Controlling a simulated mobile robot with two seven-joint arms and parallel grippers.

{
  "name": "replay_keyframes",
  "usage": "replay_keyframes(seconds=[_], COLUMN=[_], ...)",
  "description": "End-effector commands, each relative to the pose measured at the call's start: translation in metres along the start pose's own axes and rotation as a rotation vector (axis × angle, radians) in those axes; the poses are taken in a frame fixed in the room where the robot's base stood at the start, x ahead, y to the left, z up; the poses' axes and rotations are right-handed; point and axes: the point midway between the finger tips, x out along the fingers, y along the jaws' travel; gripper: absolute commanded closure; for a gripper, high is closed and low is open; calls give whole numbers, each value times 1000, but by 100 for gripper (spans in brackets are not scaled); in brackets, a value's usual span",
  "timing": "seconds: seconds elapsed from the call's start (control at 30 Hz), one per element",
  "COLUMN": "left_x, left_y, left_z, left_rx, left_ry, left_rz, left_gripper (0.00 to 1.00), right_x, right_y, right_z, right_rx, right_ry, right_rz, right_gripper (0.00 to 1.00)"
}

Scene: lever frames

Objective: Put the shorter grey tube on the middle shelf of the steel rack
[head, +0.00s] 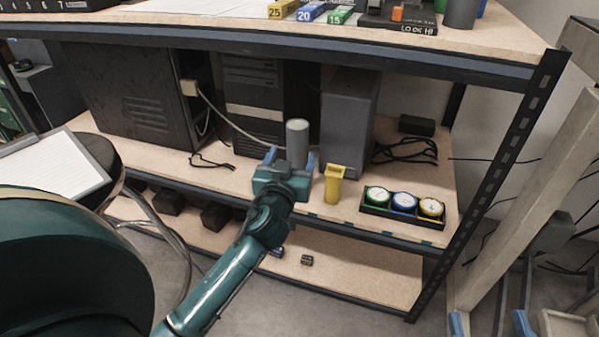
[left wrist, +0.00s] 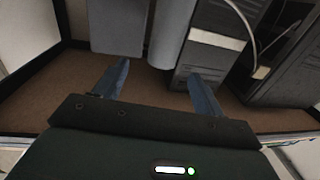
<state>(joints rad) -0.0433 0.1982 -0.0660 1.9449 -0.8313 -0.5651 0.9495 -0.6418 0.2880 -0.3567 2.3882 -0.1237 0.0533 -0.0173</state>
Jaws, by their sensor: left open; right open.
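A grey tube (head: 297,140) stands upright on the middle shelf (head: 235,178) of the steel rack, in front of the gap between two computer cases. My left gripper (head: 291,158) is open just in front of it, one blue finger to either side in the head view. In the left wrist view the tube (left wrist: 172,35) rises just beyond the open fingertips (left wrist: 158,68); I see no grip on it. A darker grey cylinder (head: 461,12) stands on the top shelf, cut by the picture edge, so its length is unclear. My right gripper (head: 488,322) shows only blue fingertips, apart, at the bottom edge.
A yellow cup-like holder (head: 334,185) stands right of my left gripper. A tray with several round gauges (head: 403,203) lies farther right on the middle shelf. A grey case (head: 347,120) stands behind. The rack's upright (head: 490,185) bounds the right side.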

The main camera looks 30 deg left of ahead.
Motion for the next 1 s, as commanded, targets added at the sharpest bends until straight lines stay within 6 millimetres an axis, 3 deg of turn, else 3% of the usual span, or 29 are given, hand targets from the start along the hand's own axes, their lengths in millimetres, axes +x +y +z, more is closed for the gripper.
replay_keyframes(seconds=[0.07, 0.13, 0.2, 0.3, 0.4, 0.5, 0.63, 1.0], left_x=[-22, -56, -102, -171, -224, -254, -266, -265], left_y=[21, 51, 83, 118, 135, 140, 140, 140], left_z=[10, 20, 23, 13, -7, -24, -33, -33], left_rx=[38, 87, 122, 129, 100, 69, 55, 58], left_ry=[-15, -18, 2, 69, 147, 204, 232, 232], left_rz=[100, 247, 415, 615, 729, 774, 786, 785], left_gripper=[30, 30, 30, 30, 30, 30, 30, 30], right_x=[0, 0, 0, 0, 0, 0, 0, 0], right_y=[0, 0, 0, 0, 0, -1, -1, 0], right_z=[0, 0, 0, -1, -1, -1, -1, -1], right_rx=[0, 0, 1, 1, 1, 1, 1, 0], right_ry=[1, 1, 1, 2, 2, 2, 2, 3], right_rz=[0, -1, -1, -1, -1, -1, -1, -1], right_gripper=[37, 37, 37, 37, 37, 37, 37, 37])
